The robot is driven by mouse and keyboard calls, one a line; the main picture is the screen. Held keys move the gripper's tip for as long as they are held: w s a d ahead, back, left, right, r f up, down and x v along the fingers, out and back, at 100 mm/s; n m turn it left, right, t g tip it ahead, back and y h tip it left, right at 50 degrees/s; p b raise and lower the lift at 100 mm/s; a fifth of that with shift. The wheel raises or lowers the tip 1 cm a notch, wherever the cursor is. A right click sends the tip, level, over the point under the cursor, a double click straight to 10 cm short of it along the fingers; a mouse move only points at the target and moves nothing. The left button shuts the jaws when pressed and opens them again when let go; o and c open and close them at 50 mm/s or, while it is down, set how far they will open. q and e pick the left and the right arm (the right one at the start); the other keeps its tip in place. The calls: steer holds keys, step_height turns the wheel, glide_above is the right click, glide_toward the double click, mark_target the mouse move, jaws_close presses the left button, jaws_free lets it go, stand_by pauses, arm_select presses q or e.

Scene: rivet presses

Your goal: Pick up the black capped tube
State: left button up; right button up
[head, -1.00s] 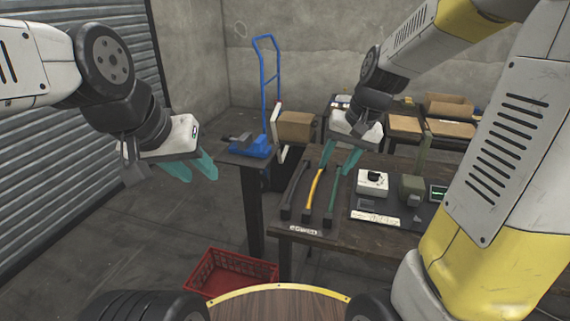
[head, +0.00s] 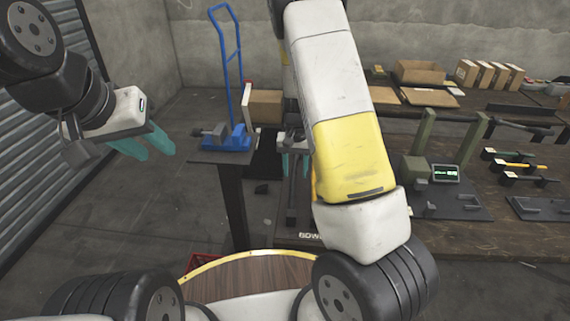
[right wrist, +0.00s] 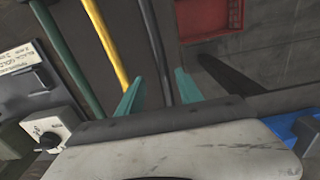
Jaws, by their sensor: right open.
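Three long tubes, black, yellow and green, lie side by side in the right wrist view. The black tube (right wrist: 154,42) runs between the teal fingers of my right gripper (right wrist: 160,80), which is open. Whether a finger touches it I cannot tell. The yellow tube (right wrist: 104,42) is just left of the left finger, and the green tube (right wrist: 66,55) is further left. In the head view my right gripper (head: 295,165) is partly behind my right arm, which hides most of the tubes. My left gripper (head: 145,146) is open and empty, over the floor at the left.
A blue vise (head: 228,138) stands on a pedestal left of the table, near a blue hand truck (head: 229,70). A red crate (right wrist: 205,15) is on the floor. A white box with a black knob (right wrist: 47,128) sits beside the tubes. Cardboard boxes (head: 435,73) stand further back.

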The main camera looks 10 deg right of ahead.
mark_target(295, 177)
step_height(295, 177, down, 4)
steer(key=shift+f, duration=0.1)
jaws_close()
